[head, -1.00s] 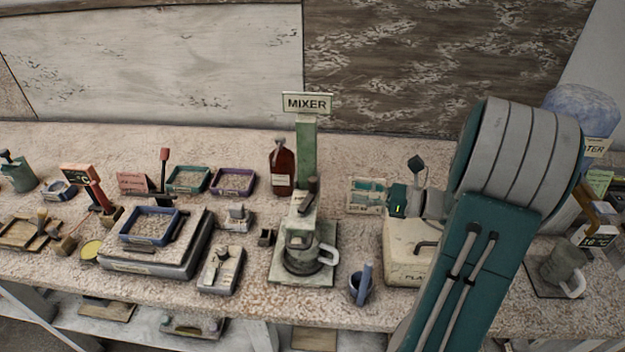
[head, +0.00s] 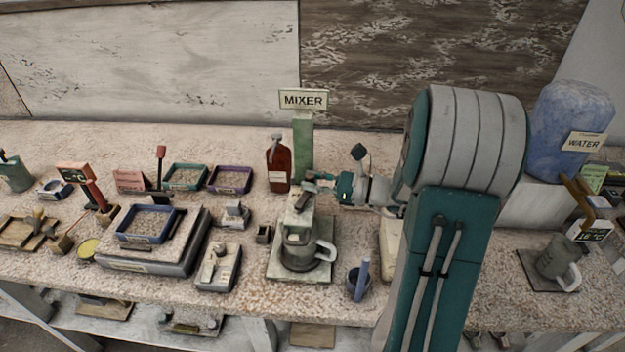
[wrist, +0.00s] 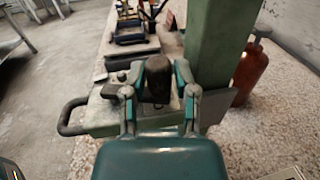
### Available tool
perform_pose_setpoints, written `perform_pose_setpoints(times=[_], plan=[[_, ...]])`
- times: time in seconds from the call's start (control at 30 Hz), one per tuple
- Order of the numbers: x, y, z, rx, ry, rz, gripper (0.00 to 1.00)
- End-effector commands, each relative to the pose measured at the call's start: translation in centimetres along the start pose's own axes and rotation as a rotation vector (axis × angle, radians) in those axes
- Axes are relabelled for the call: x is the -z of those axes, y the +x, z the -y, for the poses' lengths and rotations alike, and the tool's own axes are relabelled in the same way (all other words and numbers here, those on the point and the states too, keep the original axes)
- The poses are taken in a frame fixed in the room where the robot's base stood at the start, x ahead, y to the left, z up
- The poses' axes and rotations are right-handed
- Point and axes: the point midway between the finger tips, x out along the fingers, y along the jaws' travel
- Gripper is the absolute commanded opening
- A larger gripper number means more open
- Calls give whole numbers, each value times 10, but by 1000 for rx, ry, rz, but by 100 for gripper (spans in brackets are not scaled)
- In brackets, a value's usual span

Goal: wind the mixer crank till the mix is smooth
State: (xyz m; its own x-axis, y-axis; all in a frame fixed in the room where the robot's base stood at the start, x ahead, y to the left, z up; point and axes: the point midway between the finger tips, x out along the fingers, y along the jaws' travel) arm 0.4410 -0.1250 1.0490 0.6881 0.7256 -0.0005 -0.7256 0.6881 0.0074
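The mixer has a green post (head: 303,150) under a MIXER sign (head: 303,99) and a pale top. A grey mug (head: 300,257) with a light handle stands on its base plate. My gripper (head: 316,182) reaches in from the right at the mixer's top. In the wrist view, the crank's dark knob (wrist: 158,76) stands between the two teal fingers of my gripper (wrist: 158,82). The fingers are apart, one on each side of the knob; firm contact is not visible. The mix inside the mug cannot be made out.
A brown bottle (head: 278,165) stands close behind the mixer, left of the post. A small dark cup (head: 358,284) with a blue stick is at front right. A scale with a blue tray (head: 147,222) is left. A blue water jug (head: 570,120) stands far right.

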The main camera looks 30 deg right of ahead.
Motion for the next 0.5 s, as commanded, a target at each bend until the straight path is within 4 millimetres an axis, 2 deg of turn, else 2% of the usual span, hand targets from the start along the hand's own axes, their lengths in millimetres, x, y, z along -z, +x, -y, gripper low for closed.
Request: perform_pose_setpoints(times=[0.27, 0.5], plan=[[0, 0, 1, -10, -1, 0, 0], [0, 10, 3, -175, -2, 0, 0]])
